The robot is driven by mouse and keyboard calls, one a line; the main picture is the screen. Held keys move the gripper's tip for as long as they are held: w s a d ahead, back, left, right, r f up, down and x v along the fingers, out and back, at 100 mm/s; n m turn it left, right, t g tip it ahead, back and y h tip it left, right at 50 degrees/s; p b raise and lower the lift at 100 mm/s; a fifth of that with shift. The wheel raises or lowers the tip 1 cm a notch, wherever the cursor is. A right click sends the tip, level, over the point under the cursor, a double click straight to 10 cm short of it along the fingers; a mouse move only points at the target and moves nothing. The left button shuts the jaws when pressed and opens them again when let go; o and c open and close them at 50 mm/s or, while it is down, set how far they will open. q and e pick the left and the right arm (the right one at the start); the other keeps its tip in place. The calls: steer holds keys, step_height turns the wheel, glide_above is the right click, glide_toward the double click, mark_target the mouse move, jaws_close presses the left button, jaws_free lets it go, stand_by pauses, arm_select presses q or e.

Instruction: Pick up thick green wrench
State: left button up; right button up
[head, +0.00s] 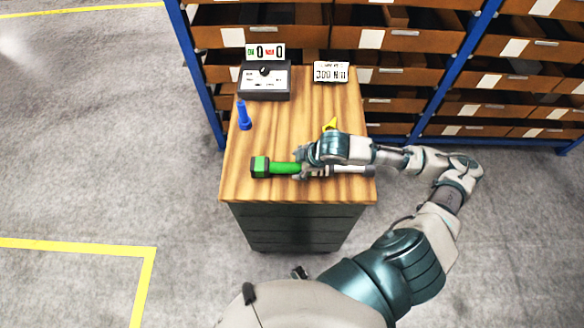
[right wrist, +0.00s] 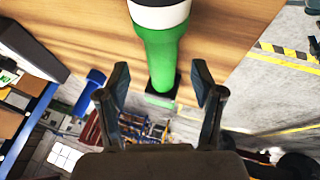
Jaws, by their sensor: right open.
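The thick green wrench (head: 284,168) lies crosswise on the wooden table top, its green handle with a dark end to the left and its grey shaft to the right. My right gripper (head: 302,168) is over the middle of it and hides part of it. In the right wrist view the green handle (right wrist: 160,55) shows between the two open fingers of my right gripper (right wrist: 162,82), with a gap on each side. I cannot tell how deep the handle sits between them. My left gripper is not in view.
A blue tool (head: 244,116) and a dark box with a dial (head: 265,80) are at the table's left and back. A small display (head: 331,72) stands back right. A yellow item (head: 330,124) is partly behind my right arm. Drawer shelves (head: 420,40) stand behind the wooden table (head: 235,185).

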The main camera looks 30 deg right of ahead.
mark_target(294, 166)
steer(key=x, duration=0.3)
steer(key=shift+d+f, duration=0.1)
steer(key=shift+f, duration=0.35)
steer(key=shift+r, duration=0.1)
steer(key=shift+c, duration=0.4)
steer(key=shift+a, duration=0.2)
jaws_close()
steer(key=shift+r, duration=0.1)
steer(key=shift+r, duration=0.1)
